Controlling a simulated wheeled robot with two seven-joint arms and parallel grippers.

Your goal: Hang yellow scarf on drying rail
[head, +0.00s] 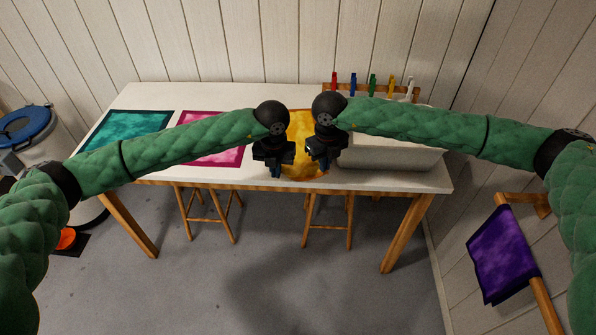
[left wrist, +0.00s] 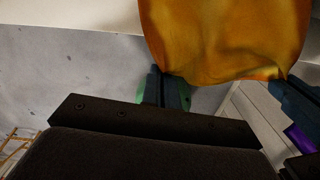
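My right gripper (head: 323,165) is at the front right corner. Its fingers (left wrist: 297,100) seem to meet the cloth there, also closed. A wooden rail (head: 546,306) on the right wall carries a purple scarf (head: 502,256).
Teal (head: 125,128) and pink (head: 228,156) scarves lie flat on the table (head: 300,97) to the left. Two stools (head: 208,213) are under the table. The grey floor (head: 330,290) in front is clear.

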